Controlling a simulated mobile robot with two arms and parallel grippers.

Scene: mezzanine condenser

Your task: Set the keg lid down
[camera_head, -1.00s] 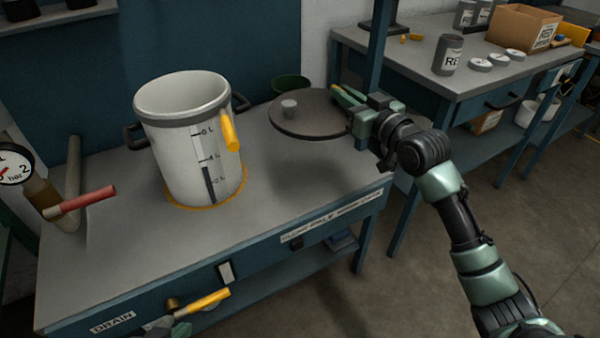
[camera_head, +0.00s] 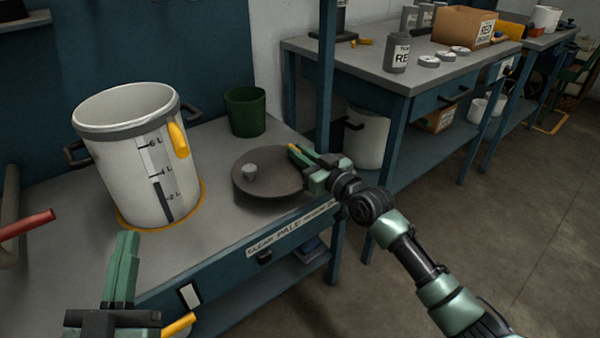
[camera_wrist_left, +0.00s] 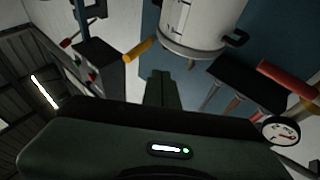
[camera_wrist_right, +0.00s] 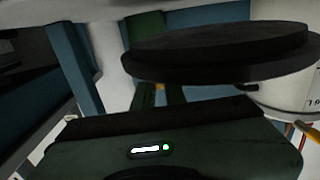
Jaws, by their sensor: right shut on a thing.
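The keg lid (camera_head: 268,188) is a dark round disc with a small grey knob, near the right end of the bench. My right gripper (camera_head: 300,155) is shut on its far right rim. The lid also fills the upper part of the right wrist view (camera_wrist_right: 220,50). I cannot tell whether its underside touches the bench. The white keg (camera_head: 125,155), with litre marks and an open top, stands upright to the left of the lid, on a yellow ring. My left gripper (camera_head: 126,245) is empty, its fingers together, in front of the keg.
A green bucket (camera_head: 245,112) stands behind the lid. A blue post (camera_head: 326,90) rises beyond the bench's right end. A second bench (camera_head: 400,62) holds cans, discs and a cardboard box (camera_head: 462,27). A red-handled lever (camera_head: 28,224) is at far left. Clear bench top lies between keg and lid.

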